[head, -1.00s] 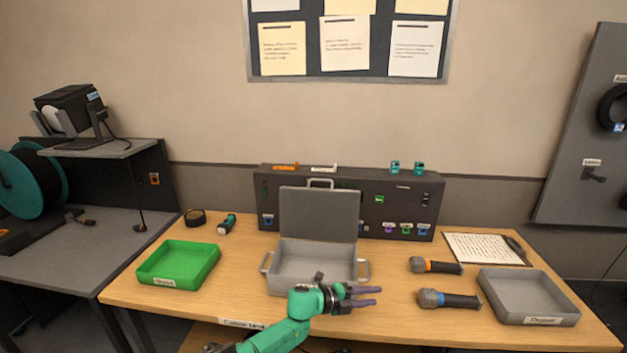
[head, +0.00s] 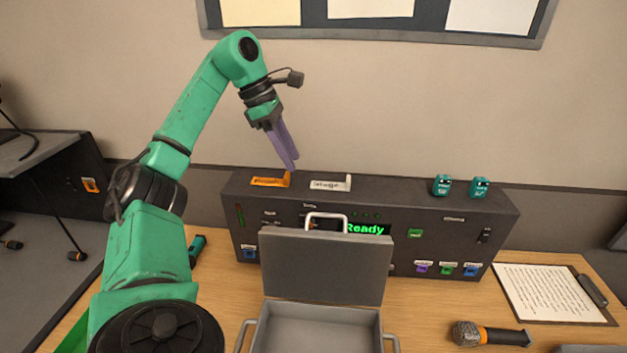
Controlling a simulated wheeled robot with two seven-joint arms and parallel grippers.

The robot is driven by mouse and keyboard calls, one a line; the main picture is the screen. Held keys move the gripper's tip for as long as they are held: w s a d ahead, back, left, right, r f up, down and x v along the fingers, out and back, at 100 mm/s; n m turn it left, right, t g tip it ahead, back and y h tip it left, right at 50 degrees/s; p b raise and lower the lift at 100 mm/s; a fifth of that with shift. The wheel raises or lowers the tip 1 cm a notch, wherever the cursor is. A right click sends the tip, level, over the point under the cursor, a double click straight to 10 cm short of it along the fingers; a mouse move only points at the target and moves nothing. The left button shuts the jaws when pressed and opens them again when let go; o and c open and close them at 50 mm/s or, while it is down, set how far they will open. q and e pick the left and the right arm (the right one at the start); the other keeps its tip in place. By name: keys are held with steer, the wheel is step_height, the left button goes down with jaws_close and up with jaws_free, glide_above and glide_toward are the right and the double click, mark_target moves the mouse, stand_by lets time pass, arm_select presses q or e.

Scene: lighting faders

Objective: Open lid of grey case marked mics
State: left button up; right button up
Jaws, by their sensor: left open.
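The grey case (head: 248,340) stands on the table in the lower middle of the head view. Its lid (head: 325,266) is raised upright at the back, with a light handle (head: 326,217) at its top edge. The part of the inside in view looks empty; the front of the case is cut off below, and no mics label can be read. My left gripper (head: 293,167) is open and empty, pointing down, above and behind the lid to its left, apart from it. My right gripper is not in view.
A dark console (head: 450,234) with a green Ready display stands behind the case, with orange (head: 270,181) and white (head: 330,185) tags on top. A microphone (head: 490,334) and a clipboard (head: 550,292) lie at right. My left arm covers the table's left side.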

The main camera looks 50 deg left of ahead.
arm_select(q)
steer(key=b, duration=0.3)
glide_toward(315, 213)
steer(key=d, duration=0.1)
steer(key=x, duration=0.4)
steer(key=w+a+x, duration=0.1)
steer(key=x, duration=0.2)
steer(key=shift+d+f+b, duration=0.1)
steer(key=shift+f+b, duration=0.05)
steer(key=shift+b, duration=0.25)
steer(key=shift+d+f, duration=0.2)
steer(key=shift+s+d, duration=0.1)
steer(key=shift+d, duration=0.05)
steer(key=shift+d+r, duration=0.1)
jaws_close()
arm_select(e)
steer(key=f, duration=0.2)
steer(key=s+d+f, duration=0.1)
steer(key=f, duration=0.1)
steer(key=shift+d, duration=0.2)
